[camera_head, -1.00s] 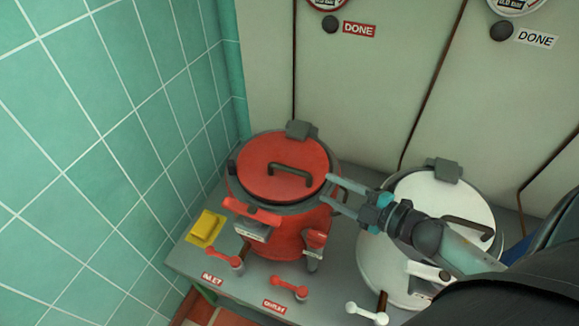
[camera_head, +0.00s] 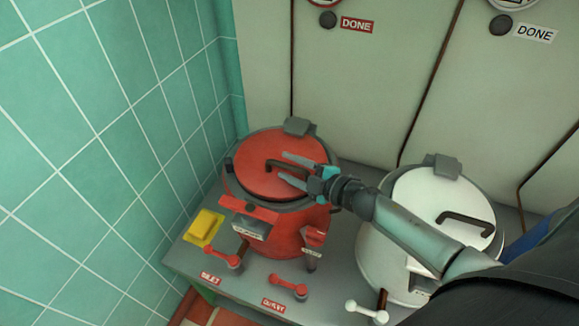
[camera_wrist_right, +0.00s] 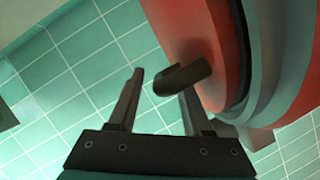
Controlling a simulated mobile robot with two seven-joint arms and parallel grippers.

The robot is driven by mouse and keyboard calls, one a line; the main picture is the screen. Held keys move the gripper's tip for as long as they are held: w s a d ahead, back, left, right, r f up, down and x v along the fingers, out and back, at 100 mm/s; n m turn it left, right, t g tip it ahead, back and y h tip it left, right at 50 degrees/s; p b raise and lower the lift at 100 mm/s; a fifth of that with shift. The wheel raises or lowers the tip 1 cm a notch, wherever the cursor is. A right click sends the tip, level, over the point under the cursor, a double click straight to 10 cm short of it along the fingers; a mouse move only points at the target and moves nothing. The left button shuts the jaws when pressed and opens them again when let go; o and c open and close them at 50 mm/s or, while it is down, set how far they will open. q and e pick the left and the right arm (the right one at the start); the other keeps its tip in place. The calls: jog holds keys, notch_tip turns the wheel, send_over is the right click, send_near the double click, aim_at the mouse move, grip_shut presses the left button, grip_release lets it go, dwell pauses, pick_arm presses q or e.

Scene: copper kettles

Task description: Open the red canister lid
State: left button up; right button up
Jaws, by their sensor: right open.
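The red canister (camera_head: 275,232) stands on a grey bench with its red lid (camera_head: 256,178) down on top. A dark bar handle (camera_head: 274,166) rises from the lid. My right gripper (camera_head: 291,168) is open over the right part of the lid, its fingers pointing left toward the handle. In the right wrist view the open fingers (camera_wrist_right: 158,95) lie on either side of the handle's end (camera_wrist_right: 183,77), which shows near and between the fingertips. I cannot tell whether they touch it. The red lid (camera_wrist_right: 185,30) also shows there. My left gripper is not in view.
A white canister (camera_head: 385,262) with a closed lid stands to the right, under my right arm. Red levers (camera_head: 288,287), a white lever (camera_head: 367,312) and a yellow block (camera_head: 204,228) are along the bench's front and left. A green tiled wall (camera_head: 90,150) bounds the left side.

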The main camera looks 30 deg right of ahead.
jog(key=shift+w, duration=0.1)
grip_shut()
dwell(0.4)
dwell(1.1)
